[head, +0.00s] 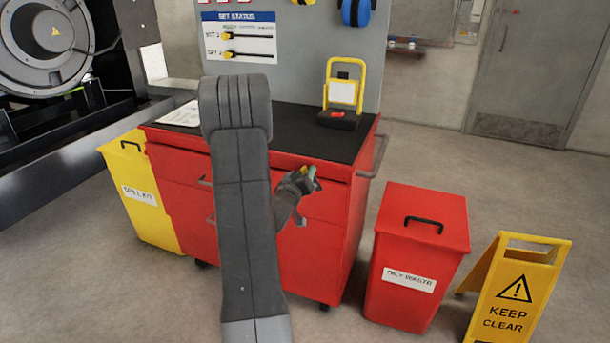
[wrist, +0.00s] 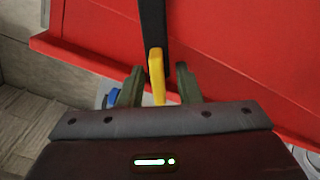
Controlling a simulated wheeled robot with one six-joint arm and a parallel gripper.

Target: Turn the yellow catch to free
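The yellow catch (wrist: 156,75) is a narrow upright bar in the wrist view, at the lower end of a black strip in front of a red surface. My gripper (wrist: 160,72) has its two dark fingers apart, one on each side of the catch, with a gap showing on both sides. The catch's lower end is hidden behind the gripper body. In the head view, my gripper (head: 309,178) is at the front of the red cart (head: 325,235), below its black top. A small bit of yellow shows beside it there, partly hidden.
A black mat covers the cart top, with a yellow-framed work lamp (head: 343,92) on it. A red bin (head: 416,260) and a yellow KEEP CLEAR sign (head: 515,295) stand at right. A yellow bin (head: 140,200) stands at left. Open floor lies beyond the bins.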

